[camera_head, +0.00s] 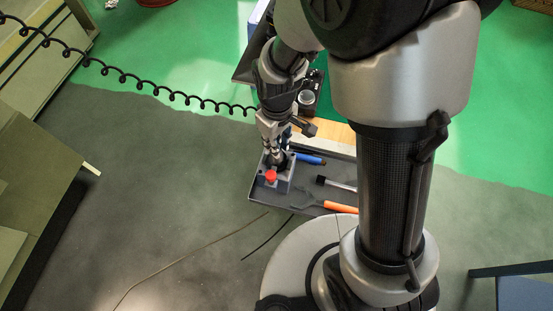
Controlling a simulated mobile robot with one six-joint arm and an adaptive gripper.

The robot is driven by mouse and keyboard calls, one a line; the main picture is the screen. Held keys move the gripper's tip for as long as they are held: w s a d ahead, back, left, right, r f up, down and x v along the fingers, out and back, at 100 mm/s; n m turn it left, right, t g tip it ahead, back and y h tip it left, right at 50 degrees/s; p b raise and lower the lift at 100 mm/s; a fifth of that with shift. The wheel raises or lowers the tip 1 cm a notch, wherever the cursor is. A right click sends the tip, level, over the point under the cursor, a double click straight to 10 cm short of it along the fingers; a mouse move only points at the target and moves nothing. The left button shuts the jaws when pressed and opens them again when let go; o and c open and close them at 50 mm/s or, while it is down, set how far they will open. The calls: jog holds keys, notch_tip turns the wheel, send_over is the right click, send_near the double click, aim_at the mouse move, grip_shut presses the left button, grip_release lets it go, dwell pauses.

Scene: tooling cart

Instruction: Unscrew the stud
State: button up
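My gripper (275,155) points down at a small grey block (284,184) on the cart's dark tray (302,201). Its fingertips are at the top of the block, around or just above a dark round part there. I cannot make out a stud; it may be hidden between the fingers. A red cap or knob (270,176) sits on the block's near side. The fingers are too small and overlapped to tell whether they are open or shut, or touching anything.
On the tray, right of the block, lie a blue-handled tool (310,159), a black-headed tool (335,183) and an orange-handled tool (341,207). A black device with a round dial (306,97) stands behind. A coiled black cable (160,90) hangs at left. My arm hides the cart's right side.

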grip_shut()
jog(key=n, duration=0.6)
jog(key=shift+n, duration=0.4)
jog(key=n, duration=0.5)
jog(key=shift+n, duration=0.9)
jog(key=n, duration=0.4)
